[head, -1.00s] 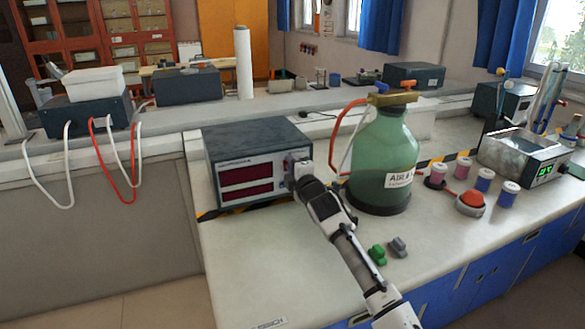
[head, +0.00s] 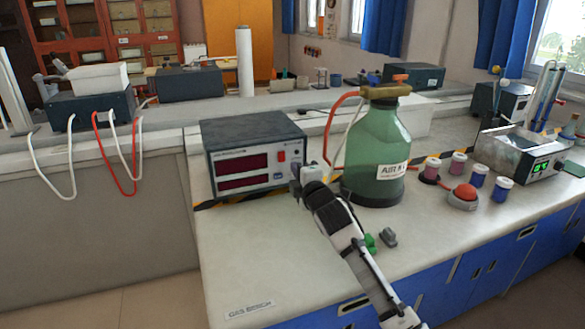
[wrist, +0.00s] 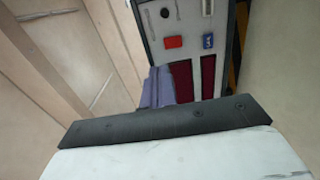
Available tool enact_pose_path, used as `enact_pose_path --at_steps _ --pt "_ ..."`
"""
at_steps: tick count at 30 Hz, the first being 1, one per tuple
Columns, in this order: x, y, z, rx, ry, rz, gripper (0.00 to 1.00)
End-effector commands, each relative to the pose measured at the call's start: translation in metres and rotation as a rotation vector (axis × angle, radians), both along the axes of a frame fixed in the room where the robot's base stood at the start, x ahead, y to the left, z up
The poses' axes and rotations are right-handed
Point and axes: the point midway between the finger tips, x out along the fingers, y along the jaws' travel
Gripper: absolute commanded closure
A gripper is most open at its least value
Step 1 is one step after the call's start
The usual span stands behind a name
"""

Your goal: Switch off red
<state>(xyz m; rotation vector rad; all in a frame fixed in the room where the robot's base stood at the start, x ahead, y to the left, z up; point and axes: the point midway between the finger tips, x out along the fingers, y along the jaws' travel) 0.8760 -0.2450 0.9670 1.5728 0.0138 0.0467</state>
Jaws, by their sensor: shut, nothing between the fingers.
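A grey box instrument (head: 222,143) with two dark red display windows stands on the bench. A small red switch (head: 281,156) is on the right of its front panel. In the wrist view the red switch (wrist: 173,42) sits beside a blue switch (wrist: 208,41). My gripper (head: 296,172) is shut and empty, close to the panel just right of and below the red switch. In the wrist view its fingers (wrist: 157,87) overlap the panel's edge, apart from the red switch in the picture; contact with the panel cannot be told.
A green glass bottle (head: 377,145) with a red hose stands close right of my gripper. A red-domed button (head: 464,194), several small jars and a metal bath (head: 518,148) are farther right. Small green and grey pieces lie near my arm. The bench front left is clear.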

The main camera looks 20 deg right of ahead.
Motion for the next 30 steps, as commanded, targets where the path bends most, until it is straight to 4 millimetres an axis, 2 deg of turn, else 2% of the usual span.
enact_pose_path --at_steps 3,9,26,29,30 --pt "-0.022 -0.002 0.000 0.000 -0.002 -0.002 1.00" --pt "-0.040 -0.002 0.003 0.000 0.000 -0.001 1.00" --pt "-0.043 -0.002 0.004 0.001 0.000 -0.001 1.00" --pt "-0.037 0.019 0.011 0.016 -0.022 0.035 1.00" --pt "-0.034 0.036 0.016 0.029 -0.039 0.063 1.00"
